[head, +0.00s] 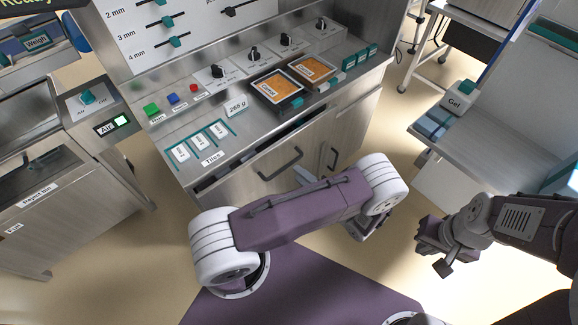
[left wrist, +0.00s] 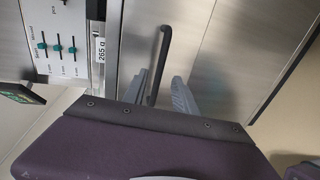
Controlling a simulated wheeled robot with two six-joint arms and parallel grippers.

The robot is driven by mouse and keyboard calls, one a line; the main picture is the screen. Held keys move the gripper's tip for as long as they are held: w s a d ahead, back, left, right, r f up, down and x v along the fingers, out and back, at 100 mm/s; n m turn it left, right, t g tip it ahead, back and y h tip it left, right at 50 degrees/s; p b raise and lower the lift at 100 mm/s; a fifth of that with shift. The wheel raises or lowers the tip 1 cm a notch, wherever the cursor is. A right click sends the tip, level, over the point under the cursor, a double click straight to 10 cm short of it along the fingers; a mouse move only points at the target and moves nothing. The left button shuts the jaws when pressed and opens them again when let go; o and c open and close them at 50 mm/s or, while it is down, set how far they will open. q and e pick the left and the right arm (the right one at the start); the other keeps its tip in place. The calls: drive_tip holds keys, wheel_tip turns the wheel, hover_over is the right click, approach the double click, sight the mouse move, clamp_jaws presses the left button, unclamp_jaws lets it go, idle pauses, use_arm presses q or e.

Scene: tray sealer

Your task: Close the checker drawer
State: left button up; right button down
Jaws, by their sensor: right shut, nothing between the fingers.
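The checker drawer (head: 255,172) is in the front of the steel-topped cabinet, with a dark bar handle (head: 282,164). A dark gap shows along the top of its front, so it stands slightly open. In the left wrist view the handle (left wrist: 161,62) runs between the two grey fingers of my left gripper (left wrist: 163,88). These fingers are apart; I cannot tell whether they touch the handle. In the head view my left arm mostly hides this gripper. My right gripper (head: 432,245) is shut and empty, out over the floor at the right.
A cupboard door (head: 345,130) adjoins the drawer. A grey side table (head: 500,150) stands right, a reject bin cabinet (head: 60,205) left.

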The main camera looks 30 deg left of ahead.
sight(287, 165)
use_arm(q)
drive_tip(key=x, duration=0.7)
drive_tip(key=shift+s+a+f+b, duration=0.1)
drive_tip(key=shift+s+b, duration=0.05)
drive_tip(key=shift+b, duration=0.2)
clamp_jaws()
idle(0.9)
